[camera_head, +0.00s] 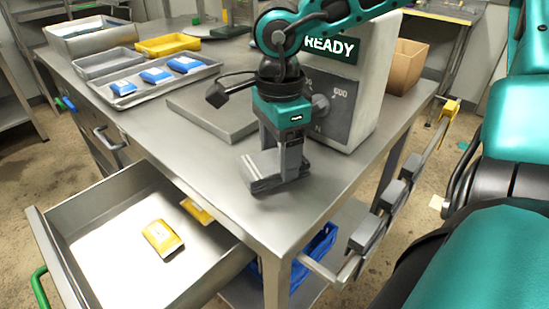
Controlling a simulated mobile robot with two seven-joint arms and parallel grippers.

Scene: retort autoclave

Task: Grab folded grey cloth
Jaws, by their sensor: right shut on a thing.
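My right gripper (278,170) points down over the near part of the steel table (215,190). It is shut on a grey thing, which I take for the folded grey cloth (262,172). The cloth is close in colour to the fingers, so its outline is hard to separate from them. It is at or just above the tabletop; I cannot tell whether it touches. My left gripper is not in view.
A grey tray (150,92) with blue-and-white packets lies at the back left. The READY machine (350,90) stands behind my right gripper. The table's front middle is clear.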

